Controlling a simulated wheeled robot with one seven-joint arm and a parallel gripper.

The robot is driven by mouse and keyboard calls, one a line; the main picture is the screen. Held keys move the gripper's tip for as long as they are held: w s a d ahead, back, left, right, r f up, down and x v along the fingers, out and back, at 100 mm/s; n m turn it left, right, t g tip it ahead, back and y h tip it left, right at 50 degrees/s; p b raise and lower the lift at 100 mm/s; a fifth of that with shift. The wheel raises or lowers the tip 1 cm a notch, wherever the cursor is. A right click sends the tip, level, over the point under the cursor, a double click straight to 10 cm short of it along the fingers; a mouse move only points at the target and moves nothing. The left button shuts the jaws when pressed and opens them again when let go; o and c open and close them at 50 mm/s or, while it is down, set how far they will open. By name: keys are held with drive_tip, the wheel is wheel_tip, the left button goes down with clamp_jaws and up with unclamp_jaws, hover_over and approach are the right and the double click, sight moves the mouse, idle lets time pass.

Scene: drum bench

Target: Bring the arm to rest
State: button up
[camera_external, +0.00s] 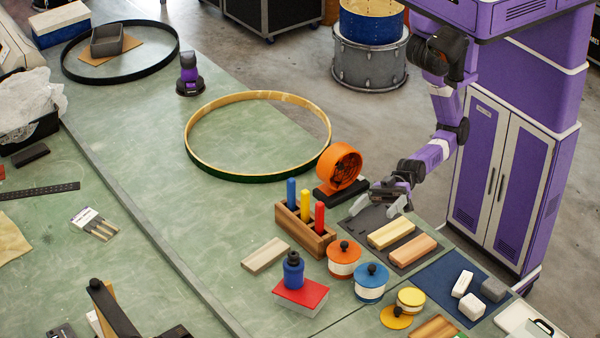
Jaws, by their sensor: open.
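My arm (436,152) reaches down to the left from the purple body at the upper right. It is bent and hangs over the near right part of the green bench (150,150). My gripper (374,209) is open, with its two pale fingers apart and nothing seen between them. It is low over the dark mat (363,228), just behind the yellowish wooden block (391,233). I cannot tell whether the fingertips touch the mat.
An orange round device (340,163) stands close left of my gripper. A wooden rack (304,236) with blue, yellow and red pegs is nearby. An orange-tan block (413,250), lidded pots (371,284) and a blue mat (437,281) lie in front. A large hoop (188,148) lies behind left.

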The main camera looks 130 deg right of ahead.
drive_tip(key=s+d+f+g+h, duration=0.1)
drive_tip(key=s+d+f+h, duration=0.2)
drive_tip(key=s+d, duration=0.6)
drive_tip(key=s+d+f+g+h, duration=0.2)
drive_tip(key=s+d+f+h, duration=0.1)
drive_tip(key=s+d, duration=0.7)
drive_tip(key=s, duration=0.3)
drive_tip(key=shift+s+h, duration=0.3)
drive_tip(key=shift+s, duration=0.1)
drive_tip(key=shift+d, duration=0.1)
